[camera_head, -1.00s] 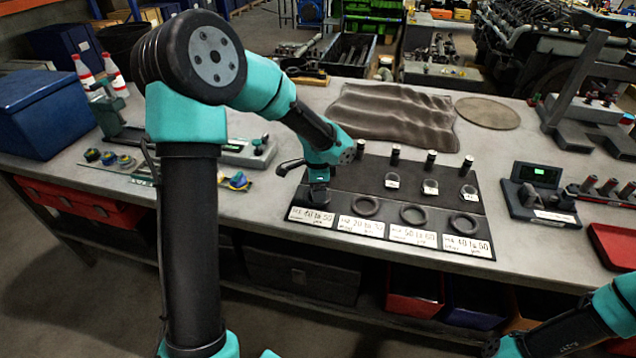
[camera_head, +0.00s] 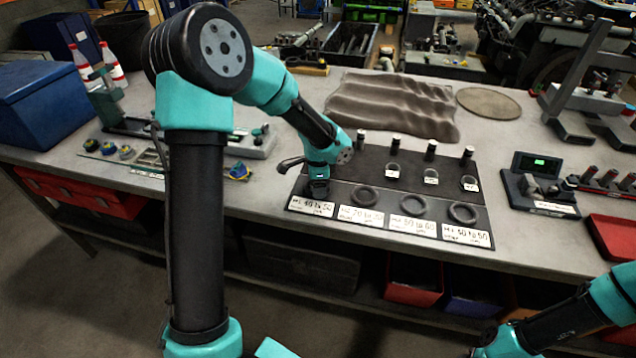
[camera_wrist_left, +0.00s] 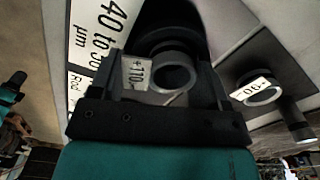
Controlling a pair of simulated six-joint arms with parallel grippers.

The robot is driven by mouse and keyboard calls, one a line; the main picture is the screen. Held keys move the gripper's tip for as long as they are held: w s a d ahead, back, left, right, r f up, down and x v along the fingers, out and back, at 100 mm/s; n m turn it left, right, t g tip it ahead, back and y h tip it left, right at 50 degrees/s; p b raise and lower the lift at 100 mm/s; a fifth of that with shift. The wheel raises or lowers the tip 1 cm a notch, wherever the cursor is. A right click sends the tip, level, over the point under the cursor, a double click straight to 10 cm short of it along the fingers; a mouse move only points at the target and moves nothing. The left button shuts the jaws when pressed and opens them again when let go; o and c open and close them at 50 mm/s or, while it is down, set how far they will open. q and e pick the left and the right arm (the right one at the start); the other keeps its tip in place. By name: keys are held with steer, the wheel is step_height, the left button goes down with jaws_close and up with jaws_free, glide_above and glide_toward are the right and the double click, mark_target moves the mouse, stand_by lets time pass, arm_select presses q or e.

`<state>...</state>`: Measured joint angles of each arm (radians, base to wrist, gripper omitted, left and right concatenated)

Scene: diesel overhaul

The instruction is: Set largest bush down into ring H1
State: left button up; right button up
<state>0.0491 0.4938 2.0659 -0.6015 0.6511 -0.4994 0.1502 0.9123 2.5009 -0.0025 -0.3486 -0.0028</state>
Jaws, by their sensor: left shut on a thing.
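My left gripper (camera_head: 317,190) points down over the left end of the dark mat (camera_head: 345,172), at the leftmost ring place. In the left wrist view its jaws (camera_wrist_left: 170,85) are shut on a grey bush (camera_wrist_left: 176,77) with a white "+110" tag. A dark ring (camera_wrist_left: 158,38) shows just beyond the bush. I cannot tell whether the bush is in that ring or still above it. In the head view the gripper hides both. The label (camera_wrist_left: 97,35) beside it reads "40 to 50 µm".
Three more rings, (camera_head: 367,196), (camera_head: 412,206) and (camera_head: 462,213), lie to the right on the mat. Behind them stand tagged bushes (camera_head: 431,177) and dark pins with pale tops (camera_head: 431,150). A gauge with a green display (camera_head: 538,163) stands farther right.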

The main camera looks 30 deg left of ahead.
arm_select(q)
steer(key=shift+s+f, duration=0.2)
steer(key=shift+f, duration=0.2)
steer(key=o, duration=0.8)
steer(key=shift+c, duration=0.2)
steer(key=shift+o, duration=1.3)
steer(key=shift+w+r, duration=0.15)
steer(key=shift+r, duration=0.4)
step_height(320, 180, up, 17)
